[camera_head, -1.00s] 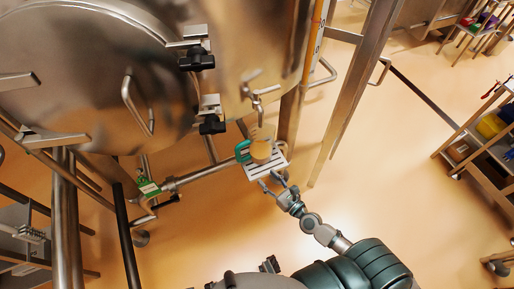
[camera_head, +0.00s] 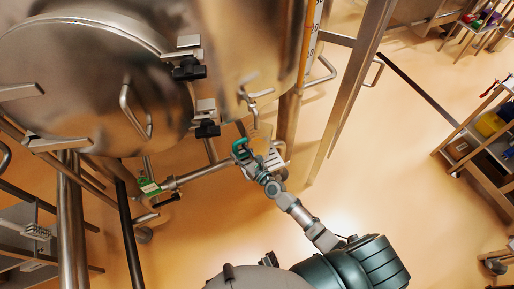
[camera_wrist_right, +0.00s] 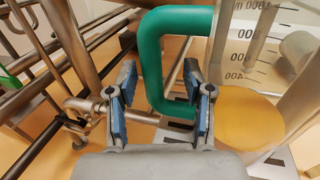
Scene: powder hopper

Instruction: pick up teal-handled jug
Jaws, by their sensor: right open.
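The teal-handled jug (camera_head: 262,138) stands under the hopper's outlet on a small slatted platform (camera_head: 276,160). In the right wrist view the jug (camera_wrist_right: 300,105) is clear, with dark volume marks and yellow-orange material low inside. Its teal handle (camera_head: 240,148) is on the jug's left. My right gripper (camera_head: 246,166) is at the handle and hides part of the jug and platform. In the right wrist view its blue-padded fingers (camera_wrist_right: 160,98) are open, one on each side of the handle's upright bar (camera_wrist_right: 151,75), with gaps visible. My left gripper is not in view.
A tap (camera_head: 255,97) hangs from the steel hopper just above the jug. Steel pipes (camera_head: 200,173) and a frame post (camera_head: 345,100) stand close by. A shelf cart (camera_head: 480,150) is at the right. The floor between is clear.

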